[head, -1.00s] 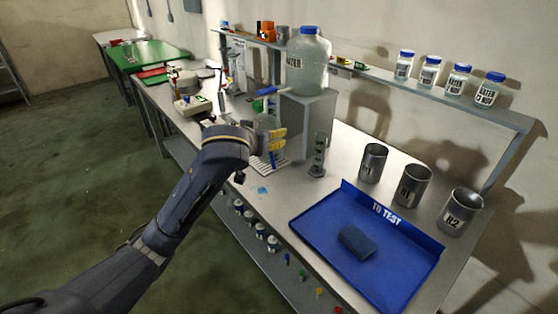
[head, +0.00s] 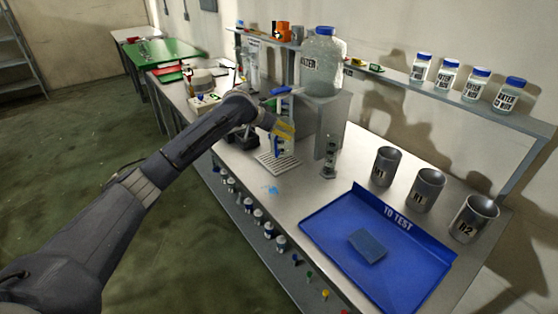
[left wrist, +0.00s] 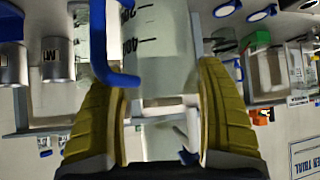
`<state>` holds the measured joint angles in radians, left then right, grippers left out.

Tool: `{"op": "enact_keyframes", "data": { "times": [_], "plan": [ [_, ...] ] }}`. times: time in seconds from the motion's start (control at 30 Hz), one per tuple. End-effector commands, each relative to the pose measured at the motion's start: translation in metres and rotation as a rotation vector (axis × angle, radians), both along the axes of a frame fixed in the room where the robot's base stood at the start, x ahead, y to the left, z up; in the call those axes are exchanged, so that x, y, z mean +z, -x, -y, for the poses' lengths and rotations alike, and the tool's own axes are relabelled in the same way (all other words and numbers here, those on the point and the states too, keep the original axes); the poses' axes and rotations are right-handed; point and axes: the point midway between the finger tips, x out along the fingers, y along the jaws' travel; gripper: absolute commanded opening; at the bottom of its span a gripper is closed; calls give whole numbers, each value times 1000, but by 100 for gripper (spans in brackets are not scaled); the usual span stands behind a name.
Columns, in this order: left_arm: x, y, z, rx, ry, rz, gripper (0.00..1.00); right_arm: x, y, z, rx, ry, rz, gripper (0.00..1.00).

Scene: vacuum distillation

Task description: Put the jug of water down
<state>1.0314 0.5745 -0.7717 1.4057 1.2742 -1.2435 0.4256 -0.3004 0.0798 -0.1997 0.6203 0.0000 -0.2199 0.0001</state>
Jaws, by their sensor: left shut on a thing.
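A clear jug with dark measuring marks (left wrist: 150,35) and a blue handle (left wrist: 118,78) fills the middle of the left wrist view. My left gripper (left wrist: 155,72) is shut on it, with a yellow finger at each side. In the head view, my left gripper (head: 284,130) is at the front of the grey stand, above the white slatted tray (head: 280,162). The jug's blue handle (head: 277,147) shows below the fingers; most of its body is hidden or too faint. I cannot tell whether its base touches anything. My right gripper is not in view.
A large water container (head: 322,65) with a blue cap stands on the grey stand (head: 325,108).

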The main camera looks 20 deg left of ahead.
Motion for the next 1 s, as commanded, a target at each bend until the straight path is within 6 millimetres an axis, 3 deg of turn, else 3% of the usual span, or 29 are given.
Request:
{"op": "enact_keyframes", "data": {
  "times": [0.13,0.53,1.0],
  "plan": [
    [8,-18,-17,18,-15,-23,28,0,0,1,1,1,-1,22],
    [30,-39,-20,105,-28,-53,28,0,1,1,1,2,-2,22],
    [-18,-39,-20,112,-27,-56,28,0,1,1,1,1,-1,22]
  ]
}}
